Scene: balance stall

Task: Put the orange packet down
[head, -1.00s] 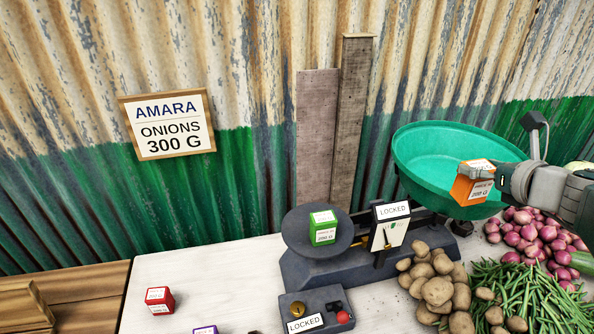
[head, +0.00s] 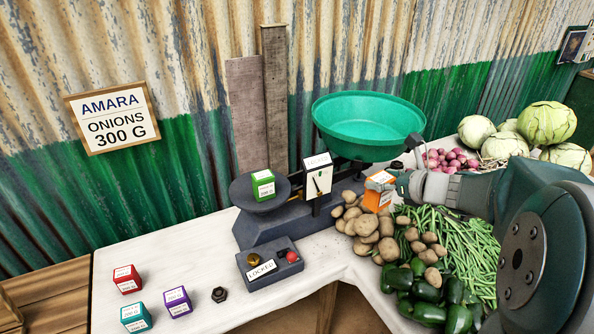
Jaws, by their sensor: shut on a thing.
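The orange packet (head: 377,198), with a white label, is at the tip of my gripper (head: 392,188), which is shut on it. In the picture it shows in front of the potatoes and below the green bowl; its height above them is hard to tell. My arm reaches in from the right. The balance (head: 285,222) stands left of the packet. A green packet (head: 263,185) sits on its left plate (head: 243,190). The large green bowl (head: 345,110) is on its right side.
Red (head: 127,281), teal (head: 136,318) and purple (head: 178,303) packets and a dark nut-shaped piece (head: 219,295) are on the white table (head: 190,262). A box marked LOCKED (head: 270,262) stands before the balance. Potatoes (head: 372,228), beans and peppers crowd the right. The table's left part has free room.

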